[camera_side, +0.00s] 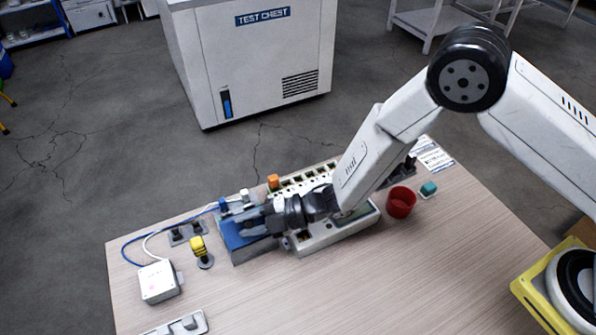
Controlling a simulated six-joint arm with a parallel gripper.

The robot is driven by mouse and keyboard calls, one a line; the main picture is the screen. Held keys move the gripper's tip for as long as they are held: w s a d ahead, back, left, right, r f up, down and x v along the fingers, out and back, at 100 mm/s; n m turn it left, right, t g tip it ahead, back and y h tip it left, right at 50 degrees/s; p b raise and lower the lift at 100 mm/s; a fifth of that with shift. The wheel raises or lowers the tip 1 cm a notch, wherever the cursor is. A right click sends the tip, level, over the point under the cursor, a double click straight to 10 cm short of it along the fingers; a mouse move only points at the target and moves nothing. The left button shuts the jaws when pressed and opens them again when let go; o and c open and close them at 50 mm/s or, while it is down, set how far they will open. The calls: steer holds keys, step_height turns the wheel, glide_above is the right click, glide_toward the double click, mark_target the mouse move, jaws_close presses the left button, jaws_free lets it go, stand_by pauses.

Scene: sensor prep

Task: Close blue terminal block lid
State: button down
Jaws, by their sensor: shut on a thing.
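The blue terminal block lid (231,234) is at the left end of a light grey device (322,236) on the wooden table. My gripper (250,222) reaches in from the right, low over the lid. It is shut on the blue lid. The dark fingers cover part of the lid, so its exact angle and its hinge are hard to see.
A white box (158,283) with blue and white cables lies to the left. A yellow-topped part (198,247) stands close left of the lid. A red cup (401,203) and a teal block (428,189) are at right. The front table area (330,295) is clear.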

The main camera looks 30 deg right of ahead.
steer(key=shift+w+f+m, duration=0.1)
steer(key=shift+w+m, duration=0.2)
steer(key=shift+m, duration=0.2)
steer(key=c, duration=0.5)
jaws_free()
steer(key=shift+d, duration=0.1)
steer(key=shift+v, duration=3.85)
